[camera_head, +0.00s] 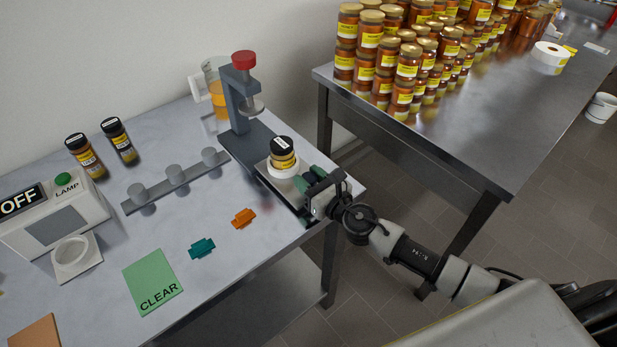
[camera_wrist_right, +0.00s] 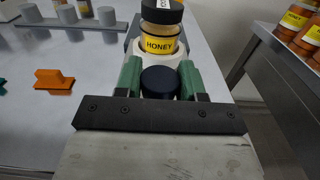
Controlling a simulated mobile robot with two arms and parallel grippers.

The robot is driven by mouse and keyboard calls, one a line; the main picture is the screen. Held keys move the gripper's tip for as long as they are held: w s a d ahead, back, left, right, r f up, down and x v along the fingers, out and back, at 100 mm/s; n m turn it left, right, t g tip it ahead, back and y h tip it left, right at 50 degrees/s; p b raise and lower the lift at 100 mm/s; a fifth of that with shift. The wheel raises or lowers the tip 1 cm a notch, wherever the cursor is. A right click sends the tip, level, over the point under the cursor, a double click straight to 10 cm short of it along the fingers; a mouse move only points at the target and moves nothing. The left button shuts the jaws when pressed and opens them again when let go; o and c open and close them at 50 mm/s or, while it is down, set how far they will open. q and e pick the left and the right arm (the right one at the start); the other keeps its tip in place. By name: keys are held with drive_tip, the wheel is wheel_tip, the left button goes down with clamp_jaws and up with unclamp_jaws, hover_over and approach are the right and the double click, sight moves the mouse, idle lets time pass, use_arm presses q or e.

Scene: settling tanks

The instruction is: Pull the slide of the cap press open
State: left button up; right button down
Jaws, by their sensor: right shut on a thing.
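The cap press (camera_head: 240,100) is a grey column with a red knob on top, at the back right of the table. Its slide (camera_head: 274,168) extends toward the front right and carries a honey jar with a black lid (camera_head: 283,153) in a white round holder. In the right wrist view the honey jar (camera_wrist_right: 160,38) stands just beyond the fingers. My right gripper (camera_head: 308,183) is at the outer end of the slide. In the right wrist view its green fingers (camera_wrist_right: 160,80) are shut on a dark round knob (camera_wrist_right: 161,82). My left gripper is not in view.
Several grey pegs (camera_head: 175,175) stand on a bar left of the press. Orange (camera_head: 243,218) and teal (camera_head: 202,248) pieces and a green CLEAR card (camera_head: 153,281) lie in front. Two dark-lidded jars (camera_head: 118,141) stand at the back. A second table (camera_head: 450,120) with many jars is right, across a gap.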

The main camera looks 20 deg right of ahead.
drive_tip(key=c, duration=1)
unclamp_jaws()
drive_tip(key=shift+o, duration=1.6)
use_arm(q)
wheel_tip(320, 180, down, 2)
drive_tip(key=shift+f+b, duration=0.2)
drive_tip(key=shift+b, duration=1)
use_arm(e)
drive_tip(key=v, duration=1.1)
